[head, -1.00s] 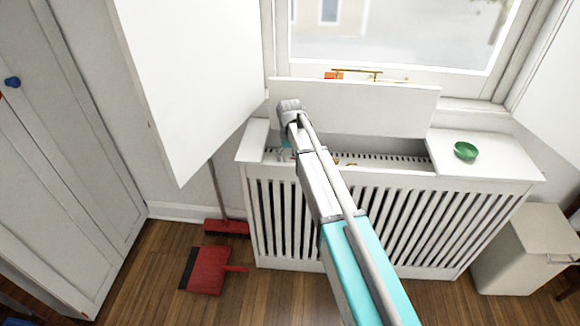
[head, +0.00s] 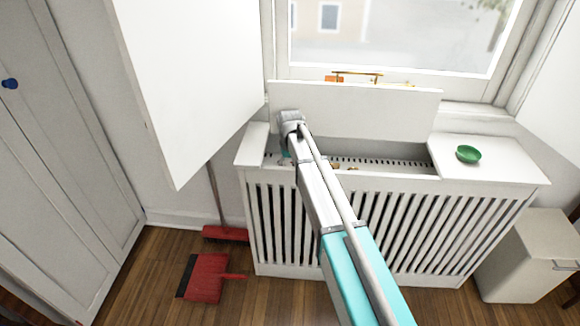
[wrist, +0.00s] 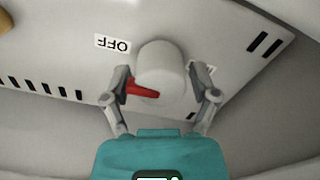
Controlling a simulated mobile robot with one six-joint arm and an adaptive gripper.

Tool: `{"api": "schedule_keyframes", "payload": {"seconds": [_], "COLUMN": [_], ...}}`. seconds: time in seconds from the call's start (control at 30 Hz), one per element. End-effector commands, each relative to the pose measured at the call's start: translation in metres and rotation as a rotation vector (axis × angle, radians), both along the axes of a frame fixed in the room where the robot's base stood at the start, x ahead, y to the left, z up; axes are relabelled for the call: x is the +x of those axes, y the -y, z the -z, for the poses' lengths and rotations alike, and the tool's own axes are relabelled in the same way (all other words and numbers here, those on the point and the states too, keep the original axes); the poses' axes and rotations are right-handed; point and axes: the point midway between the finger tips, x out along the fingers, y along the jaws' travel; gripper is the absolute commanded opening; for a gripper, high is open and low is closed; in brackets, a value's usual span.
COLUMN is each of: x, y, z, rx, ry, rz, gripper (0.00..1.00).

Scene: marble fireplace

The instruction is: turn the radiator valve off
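The radiator valve is a pale round knob (wrist: 166,65) with a red pointer (wrist: 142,89) on its lower left side in the wrist view. An upside-down OFF label (wrist: 112,44) is on the pale panel to the knob's left. Another label (wrist: 206,68) at its right is mostly hidden by a finger. My gripper (wrist: 165,80) is open, with one finger on each side of the knob and a visible gap at least on the left. In the head view, my arm reaches into the opening of the white radiator cover (head: 330,230); the knob is hidden there.
A raised white lid (head: 360,108) stands behind the opening, under the window. A green bowl (head: 468,154) sits on the cover's right top. A large white panel (head: 190,80) hangs close at the left. A red dustpan (head: 205,278), broom (head: 226,233) and white bin (head: 535,255) stand on the floor.

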Motion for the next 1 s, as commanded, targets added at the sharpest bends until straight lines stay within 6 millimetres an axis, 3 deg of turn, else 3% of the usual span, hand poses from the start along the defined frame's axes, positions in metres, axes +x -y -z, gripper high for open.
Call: {"api": "schedule_keyframes", "payload": {"seconds": [0.03, 0.2, 0.3, 0.83, 0.87, 1.0], "x": [0.0, -0.0001, -0.0001, -0.0001, -0.0002, -0.0001], "y": [0.0, 0.0, 0.0, -0.0001, 0.0, -0.0001], "z": [0.0, 0.0, 0.0001, 0.0002, 0.0002, 0.0001], "rx": [0.0, 0.0, 0.0, 0.0, 0.0, 0.0], "ry": [0.0, 0.0, 0.0, 0.0, 0.0, 0.0], "rz": [0.0, 0.0, 0.0, 0.07, 0.07, 0.07], "gripper": [0.55, 0.24, 0.11, 0.11, 0.6, 0.86]}}
